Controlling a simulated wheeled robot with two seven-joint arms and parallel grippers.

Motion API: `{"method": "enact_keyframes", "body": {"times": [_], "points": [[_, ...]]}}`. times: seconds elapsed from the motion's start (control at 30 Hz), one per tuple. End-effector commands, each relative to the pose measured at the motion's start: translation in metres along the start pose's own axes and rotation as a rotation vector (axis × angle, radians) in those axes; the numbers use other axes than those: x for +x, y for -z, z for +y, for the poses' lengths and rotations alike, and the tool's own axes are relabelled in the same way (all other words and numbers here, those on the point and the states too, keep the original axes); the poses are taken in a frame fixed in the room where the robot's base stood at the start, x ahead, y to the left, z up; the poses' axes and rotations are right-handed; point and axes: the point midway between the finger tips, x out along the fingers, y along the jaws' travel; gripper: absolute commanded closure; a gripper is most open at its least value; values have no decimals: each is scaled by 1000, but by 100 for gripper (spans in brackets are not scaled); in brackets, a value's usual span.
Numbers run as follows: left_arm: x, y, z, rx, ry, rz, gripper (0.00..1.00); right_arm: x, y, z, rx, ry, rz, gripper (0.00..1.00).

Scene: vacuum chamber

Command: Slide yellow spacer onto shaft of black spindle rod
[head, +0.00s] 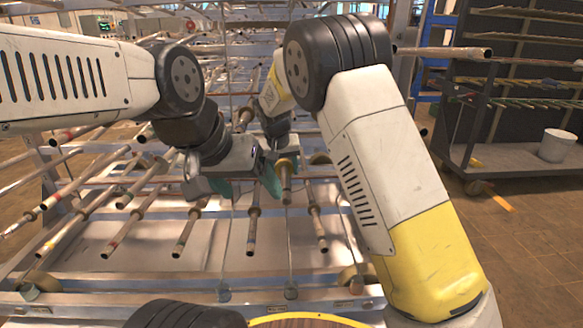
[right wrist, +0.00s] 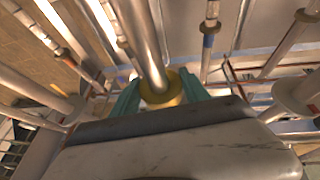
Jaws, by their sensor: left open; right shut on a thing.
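The yellow spacer (right wrist: 172,97) is a brass-yellow ring between the teal fingers of my right gripper (right wrist: 160,96), which is shut on it. A shiny metal rod (right wrist: 140,40) runs down to the ring in the right wrist view and overlaps its middle; I cannot tell how far it passes through. In the head view the spacer (head: 287,161) shows by a rod whose near end (head: 286,188) points toward me. No rod looks clearly black. My left gripper (head: 245,185) is open, left of that rod end. It partly hides my right gripper in the head view.
Several similar rods with collars, such as this one (head: 253,220), stick out toward me from the metal rack (head: 180,280), close around both grippers. A dark shelf cart (head: 500,120) and a white bucket (head: 556,145) stand at the right. The floor there is mostly clear.

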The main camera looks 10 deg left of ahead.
Motion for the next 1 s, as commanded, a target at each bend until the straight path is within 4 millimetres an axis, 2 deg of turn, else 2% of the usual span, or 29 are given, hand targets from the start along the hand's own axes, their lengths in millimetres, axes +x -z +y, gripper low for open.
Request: {"method": "enact_keyframes", "body": {"times": [0.7, 0.73, 0.83, 0.87, 1.0], "points": [[0, 0, 0, 0, 0, 0, 21, 13, 25, 0, 0, 0, 2, 86], [0, 0, 0, 0, 0, 0, 21, 13, 25, 0, 0, 0, 1, 45], [0, 0, 0, 0, 0, 0, 21, 12, 25, 0, 0, 0, 1, 25], [0, 0, 0, 0, 0, 0, 21, 12, 25, 0, 0, 0, 1, 21], [0, 0, 0, 0, 0, 0, 21, 12, 25, 0, 0, 0, 1, 21]]}}
